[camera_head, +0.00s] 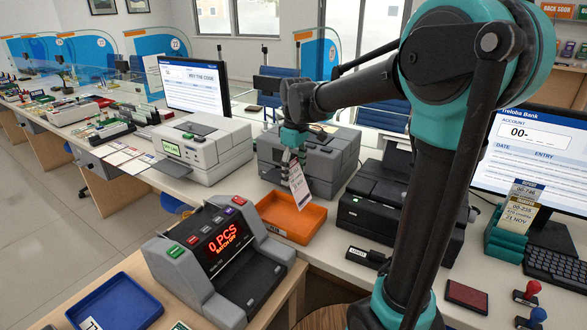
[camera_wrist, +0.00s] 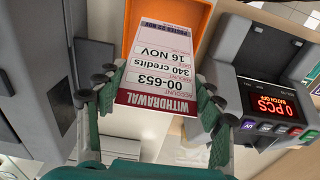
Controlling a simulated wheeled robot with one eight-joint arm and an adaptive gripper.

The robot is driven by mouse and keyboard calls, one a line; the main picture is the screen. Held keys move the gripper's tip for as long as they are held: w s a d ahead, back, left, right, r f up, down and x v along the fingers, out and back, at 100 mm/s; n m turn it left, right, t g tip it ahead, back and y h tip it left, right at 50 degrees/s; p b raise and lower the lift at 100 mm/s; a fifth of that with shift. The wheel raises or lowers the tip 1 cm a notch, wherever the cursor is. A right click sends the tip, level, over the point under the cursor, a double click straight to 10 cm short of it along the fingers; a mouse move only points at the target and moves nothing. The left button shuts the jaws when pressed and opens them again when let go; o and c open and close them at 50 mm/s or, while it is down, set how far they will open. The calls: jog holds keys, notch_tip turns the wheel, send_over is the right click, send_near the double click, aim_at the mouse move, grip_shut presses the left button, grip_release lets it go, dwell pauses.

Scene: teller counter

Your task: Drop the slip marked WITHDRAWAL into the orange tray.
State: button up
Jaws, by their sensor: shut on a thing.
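The WITHDRAWAL slip (camera_wrist: 160,62) is a white paper with a dark red band; it reads 00-653, 340 credits, 16 NOV in the wrist view. It hangs tilted from my gripper (camera_head: 292,156) in the head view, where the slip (camera_head: 299,187) shows small. My gripper (camera_wrist: 160,100) is shut on the slip near its red end. The orange tray (camera_head: 275,212) lies on the counter below the hanging slip. In the wrist view the orange tray (camera_wrist: 199,14) shows behind the slip's far end. The tray's visible floor looks empty.
A counting machine (camera_head: 205,262) reading 0 PCS stands in front of the tray. A grey machine (camera_head: 335,160) is behind it and a black printer (camera_head: 375,212) to its right. A blue tray (camera_head: 120,303) sits at lower left. Several slips (camera_head: 122,155) lie farther left.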

notch_tip(320, 180, down, 8)
dwell(0.9)
jog(key=o, duration=1.1)
jog(key=shift+r, duration=0.1)
jog(key=shift+r, duration=3.45)
